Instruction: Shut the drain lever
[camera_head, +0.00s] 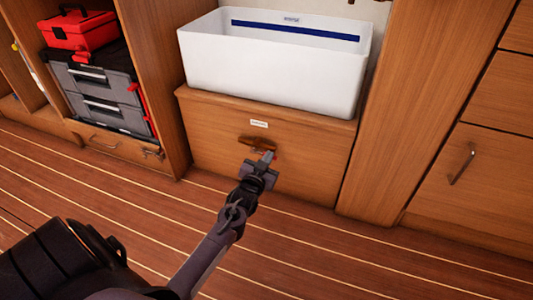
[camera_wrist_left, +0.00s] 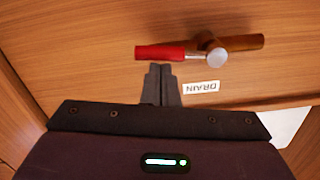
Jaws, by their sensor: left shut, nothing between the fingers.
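The drain lever has a red handle (camera_wrist_left: 163,52) on a round metal hub (camera_wrist_left: 216,56). The hub sits on a brass-brown valve body (camera_wrist_left: 245,42), which also shows in the head view (camera_head: 257,142) on the front of a wooden box. The handle lies roughly in line with the body, pointing away from it. My left gripper (camera_head: 268,156) is shut and empty. In the left wrist view its fingertips (camera_wrist_left: 160,68) are close beside the handle; I cannot tell whether they touch it. In the head view the gripper hides most of the handle. My right gripper is not in view.
A DRAIN label (camera_wrist_left: 201,88) is beside the lever. A white tub (camera_head: 265,80) stands on the wooden box (camera_head: 215,135). Grey tool cases (camera_head: 105,95) and a red toolbox (camera_head: 78,30) fill the left shelf. Right is a cabinet (camera_head: 480,180). The striped floor (camera_head: 320,250) in front is clear.

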